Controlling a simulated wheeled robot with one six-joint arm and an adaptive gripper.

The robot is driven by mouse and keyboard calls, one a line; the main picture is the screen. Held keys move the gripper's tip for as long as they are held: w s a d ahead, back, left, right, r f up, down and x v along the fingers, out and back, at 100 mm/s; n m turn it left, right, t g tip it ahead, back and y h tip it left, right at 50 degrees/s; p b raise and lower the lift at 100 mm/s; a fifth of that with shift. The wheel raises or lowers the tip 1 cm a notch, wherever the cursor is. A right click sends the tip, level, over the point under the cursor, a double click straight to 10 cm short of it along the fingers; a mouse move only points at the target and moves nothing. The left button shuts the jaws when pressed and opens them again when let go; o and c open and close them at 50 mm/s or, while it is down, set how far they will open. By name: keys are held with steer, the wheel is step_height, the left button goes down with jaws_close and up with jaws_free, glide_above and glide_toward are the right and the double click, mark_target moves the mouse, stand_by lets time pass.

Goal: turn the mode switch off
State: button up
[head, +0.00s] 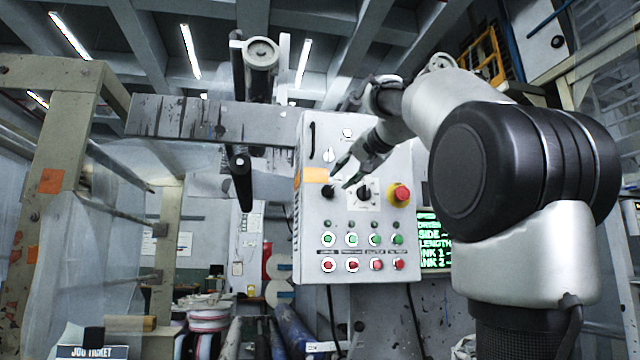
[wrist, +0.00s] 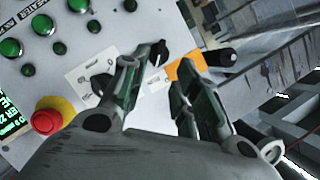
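The grey control panel (head: 347,225) hangs in the middle of the head view. It carries a black rotary knob on a white labelled plate (head: 364,193), and a plain black knob (head: 328,191) to its left. Which one is the mode switch I cannot read. In the wrist view, the labelled plate (wrist: 90,72) is left of the fingers, its knob partly hidden by the left finger. The plain black knob (wrist: 160,52) shows between the fingers. My gripper (head: 343,176) is open and empty, in front of the panel by the plain knob; it also shows in the wrist view (wrist: 156,85).
A red emergency button on a yellow base (head: 398,194) sits right of the labelled plate. Rows of green buttons (head: 352,240) and red buttons (head: 352,265) lie below. An orange label (head: 314,175) is above the plain knob. A black roller end (head: 240,165) is at left.

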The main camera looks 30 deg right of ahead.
mark_target(331, 189)
steer(key=x, duration=0.7)
steer(key=shift+w+f, duration=0.15)
steer(key=shift+w, duration=0.1)
jaws_close()
